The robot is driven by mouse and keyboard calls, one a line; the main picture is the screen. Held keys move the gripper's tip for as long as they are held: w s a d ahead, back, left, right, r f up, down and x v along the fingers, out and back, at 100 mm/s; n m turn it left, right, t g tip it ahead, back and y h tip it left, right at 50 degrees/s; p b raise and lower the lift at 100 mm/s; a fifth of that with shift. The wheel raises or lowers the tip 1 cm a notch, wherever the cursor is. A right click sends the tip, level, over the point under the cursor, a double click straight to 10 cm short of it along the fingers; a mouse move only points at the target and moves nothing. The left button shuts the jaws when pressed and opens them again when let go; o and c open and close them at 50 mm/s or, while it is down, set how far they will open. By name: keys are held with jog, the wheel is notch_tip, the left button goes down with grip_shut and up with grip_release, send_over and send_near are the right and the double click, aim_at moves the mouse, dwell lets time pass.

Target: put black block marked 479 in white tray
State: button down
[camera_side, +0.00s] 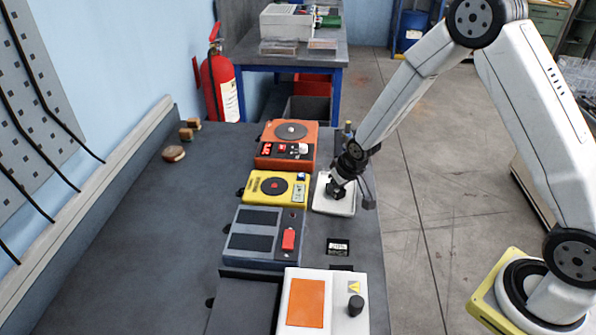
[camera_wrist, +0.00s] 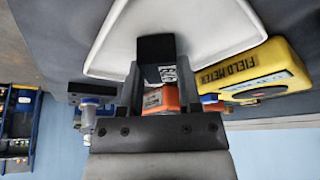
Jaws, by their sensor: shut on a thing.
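The white tray (camera_side: 346,209) lies on the bench beside the yellow instrument. It also fills the upper part of the wrist view (camera_wrist: 222,28). My gripper (camera_side: 341,182) is over the tray, pointing down. In the wrist view my gripper (camera_wrist: 157,78) is shut on a black block (camera_wrist: 154,48) between its two fingers. The block has a white printed mark that I cannot read clearly. In the side view the dark block (camera_side: 338,190) appears within the tray's outline. I cannot tell whether it touches the tray floor.
The yellow field meter (camera_side: 258,188) stands left of the tray, with an orange instrument (camera_side: 283,157) behind it. A grey box with a red switch (camera_side: 258,242) and a white box with an orange panel (camera_side: 335,299) stand nearer. A flat black marked piece (camera_side: 338,247) lies in front of the tray.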

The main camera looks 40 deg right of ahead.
jog(key=shift+f, duration=0.1)
jog(key=shift+c, duration=1.4)
grip_release()
jog(key=v, duration=1.2)
jog(key=s+a+n+g, duration=0.1)
jog(key=s+a+g, duration=0.1)
jog(key=s, duration=1.2)
jog(key=shift+a+r, duration=0.4)
jog(key=shift+s, duration=0.1)
